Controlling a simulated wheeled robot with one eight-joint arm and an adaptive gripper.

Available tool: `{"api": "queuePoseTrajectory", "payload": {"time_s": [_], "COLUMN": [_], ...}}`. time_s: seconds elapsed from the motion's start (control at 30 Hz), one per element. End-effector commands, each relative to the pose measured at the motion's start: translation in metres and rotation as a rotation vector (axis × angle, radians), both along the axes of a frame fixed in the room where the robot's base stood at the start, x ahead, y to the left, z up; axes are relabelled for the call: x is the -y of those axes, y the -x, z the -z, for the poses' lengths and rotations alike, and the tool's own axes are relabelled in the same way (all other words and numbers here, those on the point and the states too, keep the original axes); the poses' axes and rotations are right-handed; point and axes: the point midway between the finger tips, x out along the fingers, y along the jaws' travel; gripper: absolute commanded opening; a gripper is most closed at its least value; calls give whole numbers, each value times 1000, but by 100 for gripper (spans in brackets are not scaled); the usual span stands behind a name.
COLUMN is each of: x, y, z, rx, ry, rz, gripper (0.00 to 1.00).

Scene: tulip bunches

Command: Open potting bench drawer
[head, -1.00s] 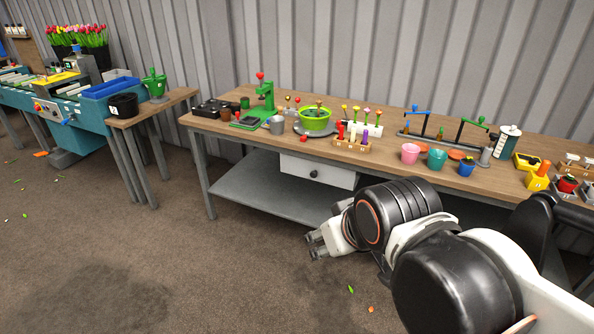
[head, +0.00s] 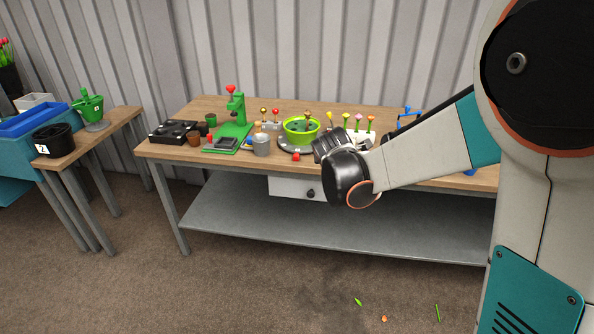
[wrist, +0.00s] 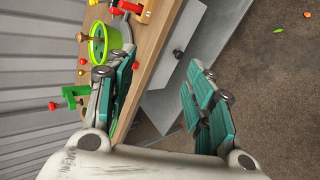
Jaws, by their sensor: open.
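The potting bench (head: 185,158) has a white drawer (head: 286,187) under its wooden top. The drawer looks shut, and its dark round knob (head: 311,193) shows beside my wrist; part of the front is hidden by my arm. In the wrist view, the drawer front (wrist: 160,103) and the knob (wrist: 178,54) lie ahead, between the directions of my two fingers. My gripper (wrist: 162,70) is open and empty, its teal-padded fingers spread wide, apart from the knob. In the head view my wrist hides the fingers.
A grey lower shelf (head: 250,225) lies below the drawer. The floor in front is clear except for small scraps.

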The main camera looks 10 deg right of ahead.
Motion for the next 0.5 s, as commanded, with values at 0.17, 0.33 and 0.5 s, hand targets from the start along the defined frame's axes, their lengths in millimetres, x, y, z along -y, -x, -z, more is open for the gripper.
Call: {"api": "queuePoseTrajectory", "payload": {"time_s": [0.17, 0.33, 0.5], "x": [-9, -17, -27], "y": [-53, -91, -119], "z": [44, 93, 149], "rx": [-14, -33, -57], "ry": [222, 442, 665], "rz": [-153, -291, -424], "gripper": [48, 48, 48]}}
